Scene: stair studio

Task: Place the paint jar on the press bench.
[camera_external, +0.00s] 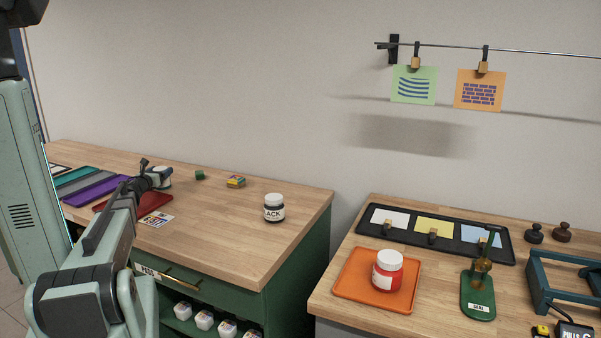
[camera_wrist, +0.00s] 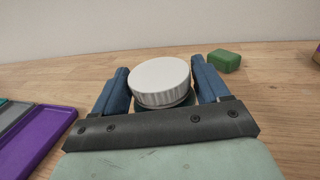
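A paint jar with a white ribbed lid (camera_wrist: 160,80) and a dark green body, mostly hidden, stands between my gripper's two blue fingers (camera_wrist: 163,88) in the wrist view. The fingers lie close along both sides of it; I cannot tell whether they press on it. In the external view my gripper (camera_external: 153,178) is low over the back of the left wooden bench, at the jar (camera_external: 166,177). The right bench (camera_external: 440,300), with a blue metal frame (camera_external: 570,290) like a press, stands apart from the left one.
A black-labelled jar (camera_external: 274,209) stands near the left bench's right edge. On the right bench, a red jar (camera_external: 388,272) sits on an orange tray (camera_external: 345,290), beside a black card tray (camera_external: 400,240) and green stand (camera_external: 478,300). A gap separates the benches. A green block (camera_wrist: 224,61) lies behind the jar.

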